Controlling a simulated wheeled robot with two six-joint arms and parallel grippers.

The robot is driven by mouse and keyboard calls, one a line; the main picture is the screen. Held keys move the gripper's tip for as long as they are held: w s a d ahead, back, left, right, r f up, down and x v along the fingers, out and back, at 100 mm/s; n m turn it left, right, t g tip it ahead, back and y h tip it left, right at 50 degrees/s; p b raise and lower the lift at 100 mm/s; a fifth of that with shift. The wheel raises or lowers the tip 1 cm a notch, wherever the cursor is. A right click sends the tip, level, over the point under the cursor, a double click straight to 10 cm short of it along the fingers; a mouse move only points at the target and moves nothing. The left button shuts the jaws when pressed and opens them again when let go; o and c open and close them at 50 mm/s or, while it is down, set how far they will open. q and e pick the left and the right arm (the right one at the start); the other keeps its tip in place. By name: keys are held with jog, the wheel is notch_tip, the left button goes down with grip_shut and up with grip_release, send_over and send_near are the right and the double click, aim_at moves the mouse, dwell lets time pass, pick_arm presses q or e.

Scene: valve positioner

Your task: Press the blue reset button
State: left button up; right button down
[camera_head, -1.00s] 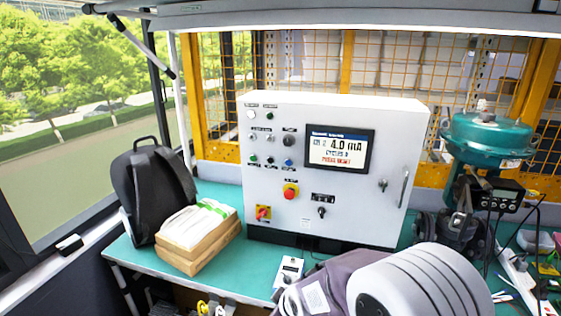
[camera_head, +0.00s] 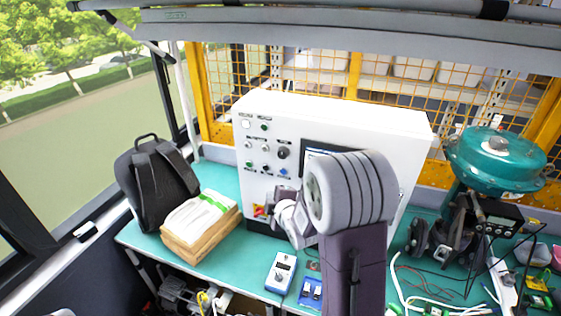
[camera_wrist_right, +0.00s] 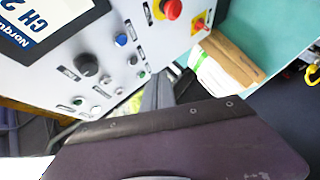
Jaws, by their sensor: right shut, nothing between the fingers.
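The blue reset button (camera_head: 283,171) is on the front of the white control cabinet (camera_head: 262,184), at the lower right of a group of small buttons and knobs. It also shows in the right wrist view (camera_wrist_right: 121,40), beside a black knob (camera_wrist_right: 87,65). My right gripper (camera_head: 284,199) is in front of the cabinet, just below the blue button in the head view. It is shut and empty. Whether it touches the panel cannot be told. My right arm hides much of the display and the lower panel. My left gripper is not in view.
A red emergency stop (camera_wrist_right: 168,8) and a red-yellow switch (camera_head: 260,210) are near the buttons. A backpack (camera_head: 155,185) and a box with papers (camera_head: 200,228) stand left. A teal valve actuator (camera_head: 497,160) and cables are right. A small blue-white device (camera_head: 281,272) lies in front.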

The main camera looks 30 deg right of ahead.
aim_at(283, 171)
jog(key=w+d+p, duration=0.1)
jog(key=w+d, duration=0.2)
jog(key=w+d+p, duration=0.1)
jog(key=w+d, duration=0.1)
jog(key=d, duration=0.1)
jog(key=shift+w+d+f+p, duration=0.1)
jog(key=shift+w+d+p, duration=0.25)
jog(key=shift+w, duration=0.05)
dwell(0.3)
jog(key=shift+d, duration=0.1)
dwell(1.8)
jog(key=shift+w+d, duration=0.25)
